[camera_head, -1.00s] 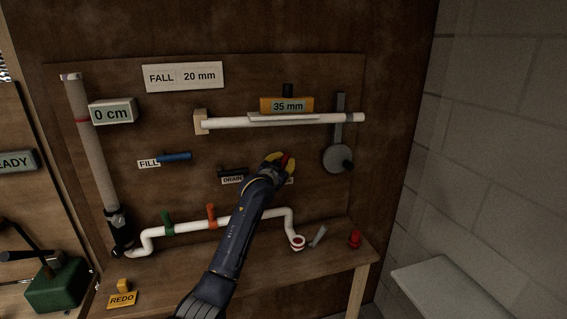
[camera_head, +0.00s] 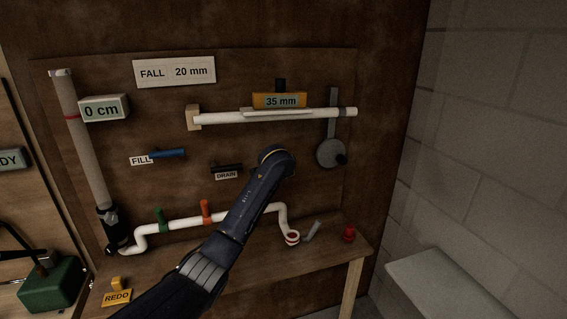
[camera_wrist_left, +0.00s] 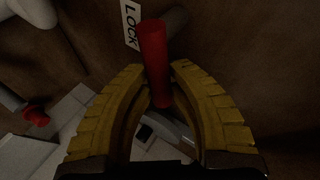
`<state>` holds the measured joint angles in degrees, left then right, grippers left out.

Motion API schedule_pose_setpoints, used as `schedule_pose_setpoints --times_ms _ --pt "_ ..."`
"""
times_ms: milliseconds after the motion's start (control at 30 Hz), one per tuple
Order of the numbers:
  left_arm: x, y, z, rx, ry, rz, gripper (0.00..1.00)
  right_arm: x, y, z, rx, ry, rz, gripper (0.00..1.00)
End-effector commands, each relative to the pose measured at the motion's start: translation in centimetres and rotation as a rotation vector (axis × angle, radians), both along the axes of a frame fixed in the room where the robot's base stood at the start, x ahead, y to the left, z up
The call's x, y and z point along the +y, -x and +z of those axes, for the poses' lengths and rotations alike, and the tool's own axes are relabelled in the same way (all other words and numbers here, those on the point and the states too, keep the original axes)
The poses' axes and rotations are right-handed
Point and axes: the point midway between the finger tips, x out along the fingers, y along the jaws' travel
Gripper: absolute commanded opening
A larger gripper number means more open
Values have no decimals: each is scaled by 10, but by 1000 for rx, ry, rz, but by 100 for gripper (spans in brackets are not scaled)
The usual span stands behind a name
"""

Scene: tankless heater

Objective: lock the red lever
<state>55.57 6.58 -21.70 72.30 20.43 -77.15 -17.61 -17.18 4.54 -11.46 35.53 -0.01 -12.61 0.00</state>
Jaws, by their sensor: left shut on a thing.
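The red lever (camera_wrist_left: 154,62) shows in the left wrist view beside a white LOCK label (camera_wrist_left: 131,24). It is a round red bar attached to a dark round pivot on the wooden panel. My left gripper (camera_wrist_left: 160,78) has its yellow fingers on both sides of the bar and is shut on it. In the head view my left arm comes up from the bottom, and its wrist covers the lever, the label and the fingers. My right gripper is in neither view.
Left of my arm are the black DRAIN handle (camera_head: 226,168) and blue FILL handle (camera_head: 168,153). A white pipe with green (camera_head: 161,219) and orange (camera_head: 206,211) handles runs below. A level reading 35 mm (camera_head: 281,101) sits above. A red object (camera_head: 349,233) stands on the ledge.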

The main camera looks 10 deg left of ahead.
Motion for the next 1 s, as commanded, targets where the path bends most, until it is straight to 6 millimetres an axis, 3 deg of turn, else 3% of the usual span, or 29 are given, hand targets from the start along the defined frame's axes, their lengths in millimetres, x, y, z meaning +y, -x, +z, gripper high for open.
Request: schedule_pose_setpoints --times_ms 400,1000 --pt "-2 -1 -12 113 -191 0 0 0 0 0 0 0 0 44" --pt "-1 -1 -16 140 -238 1 0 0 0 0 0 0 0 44"
